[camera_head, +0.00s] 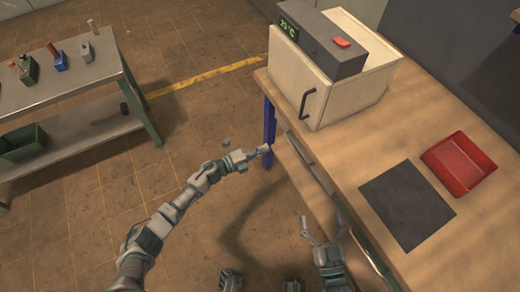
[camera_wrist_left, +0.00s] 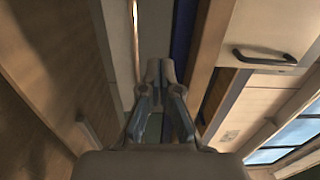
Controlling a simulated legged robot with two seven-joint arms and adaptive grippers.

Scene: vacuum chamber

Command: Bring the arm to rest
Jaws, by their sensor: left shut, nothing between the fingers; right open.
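My left arm (camera_head: 172,212) reaches in from the lower left in the head view. Its gripper (camera_head: 265,150) is shut and empty, in front of the workbench's blue leg. In the left wrist view the left gripper (camera_wrist_left: 161,70) shows with its fingertips together and nothing between them. My right gripper (camera_head: 322,226) is at the bottom of the head view, open and empty, beside the workbench's front edge.
The wooden workbench (camera_head: 345,150) carries a white chamber (camera_head: 300,85) with a handle and a display box, a dark mat (camera_head: 407,205) and a red tray (camera_head: 458,165). A metal shelf table (camera_head: 75,75) with tools stands left. Open floor (camera_head: 200,110) lies between.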

